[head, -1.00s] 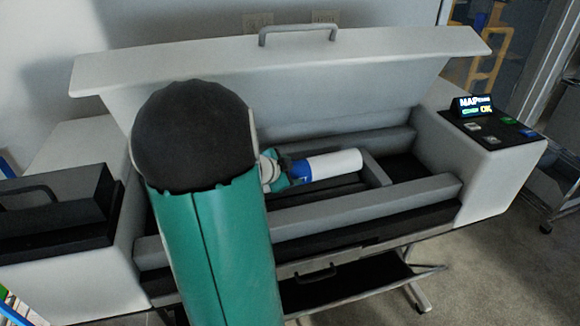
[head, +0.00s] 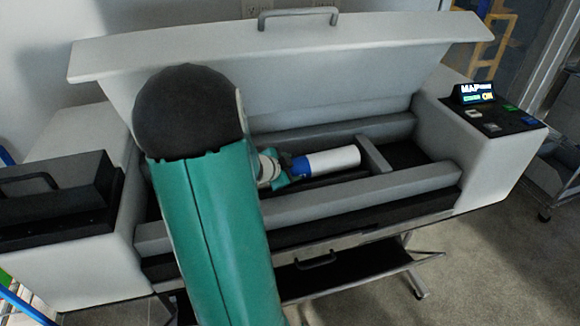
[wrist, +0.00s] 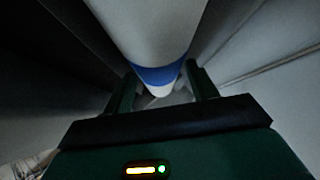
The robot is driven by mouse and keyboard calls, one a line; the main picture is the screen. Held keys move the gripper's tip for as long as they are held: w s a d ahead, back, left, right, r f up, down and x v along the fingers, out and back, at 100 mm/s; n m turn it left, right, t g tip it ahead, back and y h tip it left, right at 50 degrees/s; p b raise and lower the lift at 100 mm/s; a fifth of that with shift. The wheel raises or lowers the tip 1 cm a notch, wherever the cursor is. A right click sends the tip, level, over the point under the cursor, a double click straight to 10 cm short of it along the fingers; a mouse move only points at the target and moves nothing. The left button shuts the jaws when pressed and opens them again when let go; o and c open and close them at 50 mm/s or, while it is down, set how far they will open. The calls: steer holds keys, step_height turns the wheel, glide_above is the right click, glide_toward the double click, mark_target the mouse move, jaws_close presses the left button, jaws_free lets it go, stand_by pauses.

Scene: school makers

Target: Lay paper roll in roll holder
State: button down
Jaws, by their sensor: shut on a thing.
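The paper roll (head: 330,160) is white with a blue band at its left end. It lies roughly level inside the open bay of the large printer; I cannot tell whether it rests on the bottom. My gripper (head: 290,167) is at the blue end, partly hidden behind my green arm. In the wrist view the roll (wrist: 150,35) runs away from me, its blue-banded end between the two fingers of my gripper (wrist: 163,88), which is shut on it. The roll holder (head: 375,156) appears as a grey cradle with an upright end piece just right of the roll.
The printer's lid (head: 330,75) stands open behind the bay. A grey front bar (head: 360,197) borders the bay. A lit control panel (head: 493,112) is on the right housing. A black handled box (head: 55,205) sits at left. A black tray (head: 335,268) hangs below.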

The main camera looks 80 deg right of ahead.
steer(key=shift+c, duration=1.9)
jaws_free()
steer(key=shift+f, duration=0.1)
